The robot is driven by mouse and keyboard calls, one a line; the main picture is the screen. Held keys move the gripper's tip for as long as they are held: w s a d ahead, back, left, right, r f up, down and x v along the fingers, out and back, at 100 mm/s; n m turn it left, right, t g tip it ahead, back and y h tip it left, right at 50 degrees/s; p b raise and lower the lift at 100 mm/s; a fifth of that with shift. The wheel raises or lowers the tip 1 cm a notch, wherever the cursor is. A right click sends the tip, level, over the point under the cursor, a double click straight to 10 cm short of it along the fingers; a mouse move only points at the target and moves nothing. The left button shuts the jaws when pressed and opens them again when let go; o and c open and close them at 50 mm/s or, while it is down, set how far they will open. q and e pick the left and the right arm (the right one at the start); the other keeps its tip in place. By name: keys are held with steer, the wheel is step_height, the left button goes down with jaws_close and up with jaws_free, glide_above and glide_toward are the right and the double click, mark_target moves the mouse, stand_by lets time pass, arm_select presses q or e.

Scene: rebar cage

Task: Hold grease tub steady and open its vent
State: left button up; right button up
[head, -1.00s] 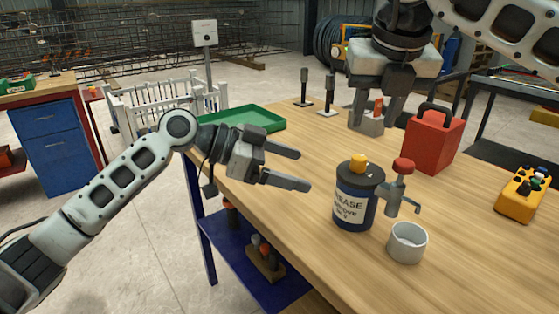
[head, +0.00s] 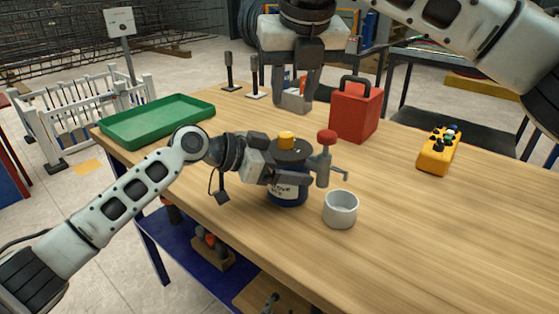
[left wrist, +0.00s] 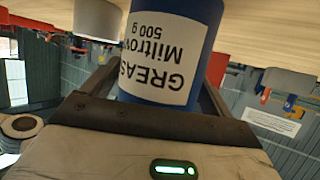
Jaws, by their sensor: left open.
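The grease tub (head: 288,194) is a dark blue can with a white label, a dark lid and a yellow cap (head: 286,140) on top. A grey tap with a red knob (head: 327,138) is at its right side. The tub stands upright on the table. My left gripper (head: 300,172) is open around the tub's body and hides part of it. In the left wrist view the tub (left wrist: 170,50) sits between the fingers; contact is unclear. My right gripper (head: 297,92) points down at the back of the table, fingers apart, away from the tub.
A white cup (head: 341,209) stands close to the tub's right. A red box with a handle (head: 356,110), a yellow controller (head: 438,152) and a green tray (head: 155,120) are on the wooden table (head: 420,230). A grey block with orange is by my right gripper. The front right is clear.

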mark_target(286, 134)
arm_select(q)
steer(key=c, duration=1.3)
arm_select(e)
steer(key=shift+c, duration=0.2)
arm_select(q)
steer(key=shift+o, duration=0.2)
arm_select(e)
steer(key=w+f+n, duration=0.1)
steer(key=f+n, duration=0.1)
steer(key=f, duration=0.1)
steer(key=w+f+n+y, duration=0.1)
steer(key=f+n, duration=0.1)
steer(key=f, duration=0.1)
steer(key=w+f+n+y, duration=0.1)
steer(key=f, duration=0.2)
steer(key=shift+w+a+f+n+g, duration=0.1)
steer(key=shift+w+a+n+g, duration=0.25)
steer(key=shift+a+n+g, duration=0.05)
steer(key=c, duration=0.7)
